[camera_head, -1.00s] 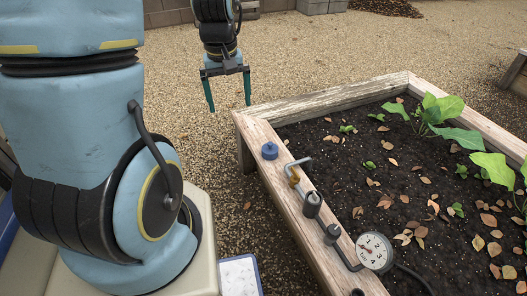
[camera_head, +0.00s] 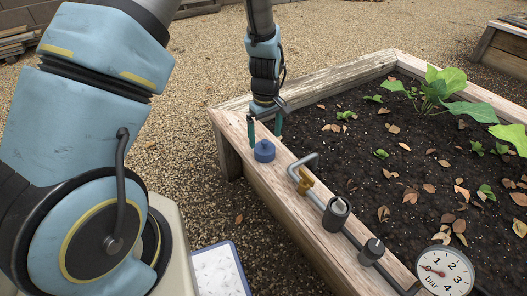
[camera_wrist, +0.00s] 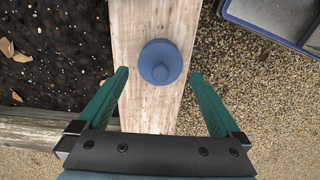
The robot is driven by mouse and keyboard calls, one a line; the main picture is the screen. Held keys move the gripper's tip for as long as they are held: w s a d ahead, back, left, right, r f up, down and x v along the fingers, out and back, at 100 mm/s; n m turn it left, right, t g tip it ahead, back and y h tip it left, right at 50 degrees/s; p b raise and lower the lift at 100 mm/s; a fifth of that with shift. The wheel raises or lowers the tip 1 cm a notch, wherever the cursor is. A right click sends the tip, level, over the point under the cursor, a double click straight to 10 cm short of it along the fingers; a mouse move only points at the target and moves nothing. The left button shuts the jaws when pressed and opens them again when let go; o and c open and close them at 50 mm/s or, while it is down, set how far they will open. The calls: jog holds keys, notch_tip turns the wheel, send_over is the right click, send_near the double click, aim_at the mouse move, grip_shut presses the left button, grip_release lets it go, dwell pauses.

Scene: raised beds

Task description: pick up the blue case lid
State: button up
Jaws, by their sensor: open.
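My gripper (camera_head: 265,132) is open, with two green fingers pointing down just behind the lid. In the wrist view my gripper (camera_wrist: 160,74) is empty, its fingers apart on both sides of the plank, not touching the lid.
The wooden rim (camera_head: 262,182) also carries a bent pipe with a brass valve (camera_head: 304,180), dark cylinders (camera_head: 336,213) and a pressure gauge (camera_head: 445,271). Dark soil with leafy plants (camera_head: 436,92) lies right of the lid. A blue-edged tray (camera_head: 218,272) is at the lower left.

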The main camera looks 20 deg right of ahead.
aim_at(265, 146)
jog(key=shift+s+f+b, duration=0.1)
jog(key=shift+f+b, duration=0.45)
jog(key=shift+f, duration=2.5)
jog(key=shift+c, duration=0.2)
jog(key=c, duration=0.9)
